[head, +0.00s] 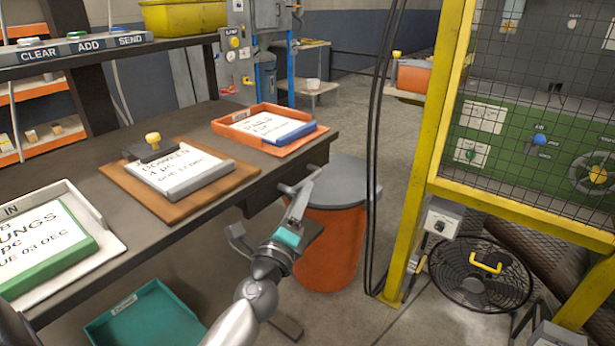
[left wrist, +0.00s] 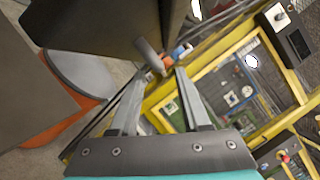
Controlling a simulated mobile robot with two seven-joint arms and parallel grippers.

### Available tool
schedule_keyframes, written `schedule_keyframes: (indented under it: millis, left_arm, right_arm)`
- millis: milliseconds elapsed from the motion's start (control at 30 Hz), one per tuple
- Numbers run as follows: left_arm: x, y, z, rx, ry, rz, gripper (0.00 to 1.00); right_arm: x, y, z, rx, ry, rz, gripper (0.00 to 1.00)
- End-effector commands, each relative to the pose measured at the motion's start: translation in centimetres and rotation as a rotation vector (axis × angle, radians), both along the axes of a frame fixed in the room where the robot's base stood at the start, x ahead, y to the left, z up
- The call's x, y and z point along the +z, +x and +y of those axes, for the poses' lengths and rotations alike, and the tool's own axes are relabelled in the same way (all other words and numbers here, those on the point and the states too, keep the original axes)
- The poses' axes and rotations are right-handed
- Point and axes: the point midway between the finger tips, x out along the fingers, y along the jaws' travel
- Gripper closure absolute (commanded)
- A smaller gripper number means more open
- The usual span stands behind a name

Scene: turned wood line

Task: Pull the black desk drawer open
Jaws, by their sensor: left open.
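The black desk drawer (head: 262,194) sits under the right end of the dark desk, and its front looks about flush with the desk edge. Its grey bar handle (head: 303,178) sticks out from the front. My left gripper (head: 303,193) is open at the handle, its fingers pointing toward the drawer. In the left wrist view the dark drawer (left wrist: 95,25) fills the top left. The handle (left wrist: 148,54) shows close to the fingertips there; I cannot tell whether they touch it. My right gripper is not in view.
On the desk (head: 120,205) are a white tray (head: 108,238), a wooden board (head: 125,180) and an orange tray (head: 225,130). An orange bin (head: 330,245) with a grey lid stands close beyond my left gripper. A yellow-framed mesh guard (head: 408,215) and a fan (head: 480,275) are at right.

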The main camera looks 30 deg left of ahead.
Motion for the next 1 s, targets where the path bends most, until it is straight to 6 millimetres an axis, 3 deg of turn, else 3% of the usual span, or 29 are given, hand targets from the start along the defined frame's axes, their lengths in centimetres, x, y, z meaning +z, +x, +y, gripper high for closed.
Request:
schedule_keyframes:
  millis: [300,767,1000]
  left_arm:
    - [0.9,3.9,1.0,0.0,0.001,-0.001,0.53]
    - [1.0,4.8,1.2,0.0,0.0,0.001,0.53]
    - [1.0,4.7,1.2,0.0,0.0,0.0,0.79]
  right_arm:
    - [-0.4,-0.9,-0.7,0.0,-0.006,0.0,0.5]
    - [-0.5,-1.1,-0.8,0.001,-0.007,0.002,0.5]
    - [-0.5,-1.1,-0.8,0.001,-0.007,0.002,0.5]
